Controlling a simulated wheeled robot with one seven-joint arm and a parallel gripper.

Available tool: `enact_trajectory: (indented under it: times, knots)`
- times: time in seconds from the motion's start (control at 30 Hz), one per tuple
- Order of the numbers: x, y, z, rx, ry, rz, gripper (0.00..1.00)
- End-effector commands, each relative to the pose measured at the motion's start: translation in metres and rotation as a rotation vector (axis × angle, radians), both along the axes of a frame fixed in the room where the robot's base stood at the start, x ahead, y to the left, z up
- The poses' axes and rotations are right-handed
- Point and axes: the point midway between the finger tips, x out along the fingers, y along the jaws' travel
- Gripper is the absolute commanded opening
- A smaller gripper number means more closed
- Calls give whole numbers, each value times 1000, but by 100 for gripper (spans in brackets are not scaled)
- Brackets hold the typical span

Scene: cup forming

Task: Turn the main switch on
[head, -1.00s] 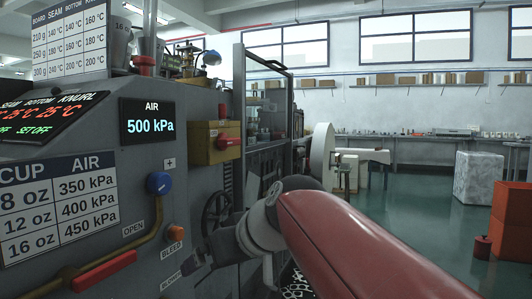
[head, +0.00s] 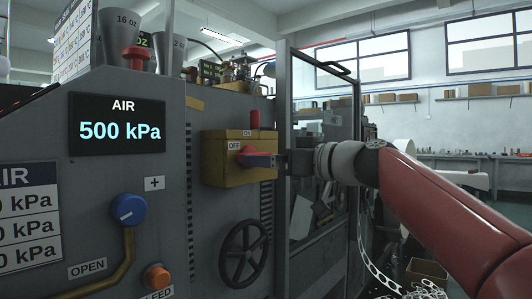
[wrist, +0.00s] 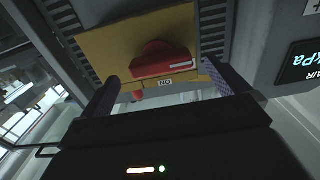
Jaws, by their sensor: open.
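The main switch (head: 222,172) is a yellow box on the machine front, with an OFF label at left and an ON label on top. Its red handle (head: 245,152) lies roughly level, toward the OFF side; the handle also shows in the wrist view (wrist: 160,64). My gripper (head: 264,160) is in front of the switch, its dark purple fingers close to the handle. In the wrist view my gripper (wrist: 159,72) is open, one finger to each side of the handle with visible gaps. Part of the handle is hidden by the fingers in the head view.
A black handwheel (head: 244,253) sits below the switch. A blue knob (head: 128,209) and an orange button (head: 156,276) are at lower left. A glazed guard frame (head: 285,100) stands just right of the switch. A display (head: 117,124) reads 500 kPa.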

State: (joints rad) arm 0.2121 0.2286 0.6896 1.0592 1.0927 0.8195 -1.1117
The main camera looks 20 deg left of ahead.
Motion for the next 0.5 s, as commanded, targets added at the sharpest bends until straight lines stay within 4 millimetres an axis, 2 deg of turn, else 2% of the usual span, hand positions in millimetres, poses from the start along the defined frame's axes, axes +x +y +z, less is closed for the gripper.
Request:
enact_trajectory:
  times: [0.03,0.2,0.5]
  knots:
    - [2,9,4,2,1,4,100]
    - [10,25,2,0,1,2,100]
    - [12,30,0,-1,0,-2,100]
